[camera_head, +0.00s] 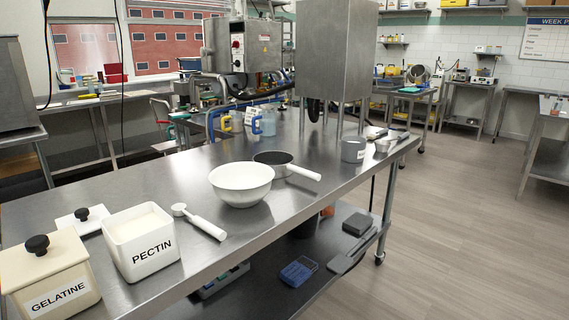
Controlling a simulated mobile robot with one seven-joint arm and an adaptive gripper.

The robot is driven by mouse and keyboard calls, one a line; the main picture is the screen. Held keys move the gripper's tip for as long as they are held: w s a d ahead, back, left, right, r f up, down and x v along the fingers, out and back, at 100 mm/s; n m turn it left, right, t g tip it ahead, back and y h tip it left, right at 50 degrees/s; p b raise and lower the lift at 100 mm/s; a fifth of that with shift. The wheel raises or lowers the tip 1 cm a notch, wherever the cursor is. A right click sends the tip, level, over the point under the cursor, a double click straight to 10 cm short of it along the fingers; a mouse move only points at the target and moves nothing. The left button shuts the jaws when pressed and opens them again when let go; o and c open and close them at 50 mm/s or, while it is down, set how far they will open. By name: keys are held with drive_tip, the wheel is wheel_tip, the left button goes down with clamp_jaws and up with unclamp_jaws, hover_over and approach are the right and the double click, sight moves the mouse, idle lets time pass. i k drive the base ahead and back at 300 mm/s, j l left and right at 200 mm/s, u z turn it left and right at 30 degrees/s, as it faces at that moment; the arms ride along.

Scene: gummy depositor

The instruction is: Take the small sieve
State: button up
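A round, dark-centred vessel (270,158) with a white handle pointing right lies on the steel table, just behind a white bowl (241,185). It may be the small sieve or a shallow pan; I cannot make out any mesh. A small silvery round piece (384,146) with a handle sits near the table's right end, beside a grey labelled cup (353,150). It too could be a sieve, but it is too small to tell. My gripper is not in view, and nothing is seen touching either piece.
A tall steel machine (336,55) stands behind. The floor (460,230) at right is clear.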

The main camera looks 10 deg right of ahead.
sight(282, 162)
drive_tip(key=i+l, duration=0.15)
drive_tip(key=l, duration=0.2)
drive_tip(key=i+l+u, duration=0.1)
drive_tip(key=l, duration=0.3)
drive_tip(key=i+l+u, duration=0.1)
drive_tip(key=i+l, duration=0.25)
drive_tip(key=l, duration=0.4)
drive_tip(key=i+l+u, duration=0.1)
drive_tip(key=l, duration=0.3)
drive_tip(key=i+l, duration=0.2)
drive_tip(key=l, duration=0.2)
drive_tip(key=i+l+u, duration=0.1)
drive_tip(key=i+l, duration=0.15)
drive_tip(key=l, duration=0.15)
drive_tip(key=i+l+u, duration=0.1)
drive_tip(key=l, duration=0.3)
drive_tip(key=i+j, duration=0.65)
drive_tip(key=i, duration=0.1)
